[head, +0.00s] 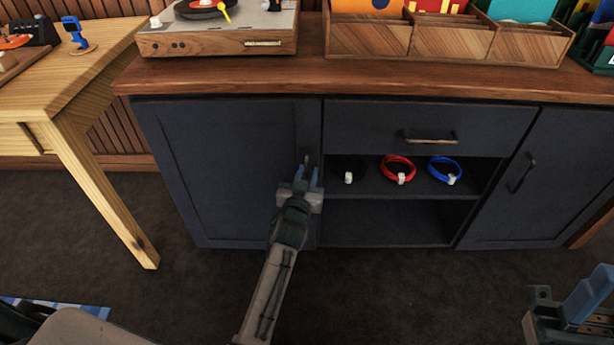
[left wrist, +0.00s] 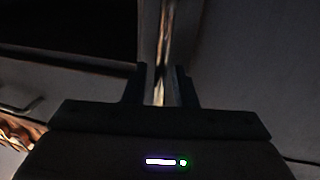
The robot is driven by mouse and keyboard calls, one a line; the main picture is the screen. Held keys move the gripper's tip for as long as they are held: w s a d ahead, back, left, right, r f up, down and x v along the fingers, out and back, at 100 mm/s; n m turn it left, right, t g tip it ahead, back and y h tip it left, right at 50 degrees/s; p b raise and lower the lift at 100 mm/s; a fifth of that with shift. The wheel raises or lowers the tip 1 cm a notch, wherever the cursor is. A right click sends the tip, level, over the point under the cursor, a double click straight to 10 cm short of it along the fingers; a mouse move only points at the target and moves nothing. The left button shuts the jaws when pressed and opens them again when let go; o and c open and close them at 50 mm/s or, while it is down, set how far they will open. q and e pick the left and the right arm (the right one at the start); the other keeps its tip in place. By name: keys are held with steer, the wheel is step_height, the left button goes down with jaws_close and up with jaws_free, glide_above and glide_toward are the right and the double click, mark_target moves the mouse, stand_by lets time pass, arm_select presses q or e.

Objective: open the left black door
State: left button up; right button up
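The left black door (head: 215,165) is a dark panel on the left of the cabinet and looks shut. Its upright metal handle (head: 307,160) is near its right edge, mostly hidden by my left gripper (head: 308,178). In the left wrist view the handle (left wrist: 164,40) runs down between the two fingers of my left gripper (left wrist: 160,85). Those fingers look apart, one on each side of the handle; contact is not clear. My right gripper (head: 588,298) is at the lower right, away from the cabinet, partly cut off; its opening is not clear.
The cabinet's wooden top (head: 330,80) holds a turntable (head: 215,35) and record bins (head: 450,40). Right of the door are a drawer (head: 430,128) and open shelves with coiled cables (head: 398,170). A wooden table's leg (head: 100,190) stands to the left. Dark floor (head: 180,290) lies in front.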

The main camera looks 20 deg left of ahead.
arm_select(q)
steer(key=shift+w, duration=0.1)
jaws_close()
